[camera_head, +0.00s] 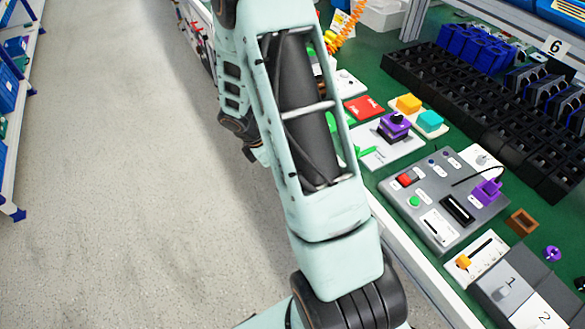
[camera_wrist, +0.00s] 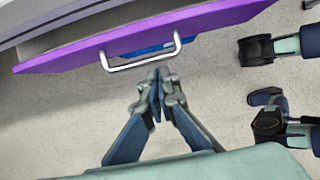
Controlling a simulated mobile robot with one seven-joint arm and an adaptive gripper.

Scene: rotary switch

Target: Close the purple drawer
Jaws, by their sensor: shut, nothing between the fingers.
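The purple drawer (camera_wrist: 205,20) shows along the top of the wrist view. Its purple front runs across the picture, with a silver bar handle (camera_wrist: 140,64) on it. A pale grey surface shows behind the front, between it and a darker grey edge, so the drawer looks pulled out. My gripper (camera_wrist: 158,74) is shut and empty, its fingertips close to the handle in the picture. I cannot tell whether they touch it. The drawer and my gripper do not show in the head view, where my arm covers the middle.
In the head view a green-topped workbench (camera_head: 372,82) on the right carries a grey switch panel (camera_head: 440,190), black bins (camera_head: 440,85) and small coloured parts. Open floor (camera_head: 120,190) lies to the left, with a blue shelf rack (camera_head: 8,110) at the far left.

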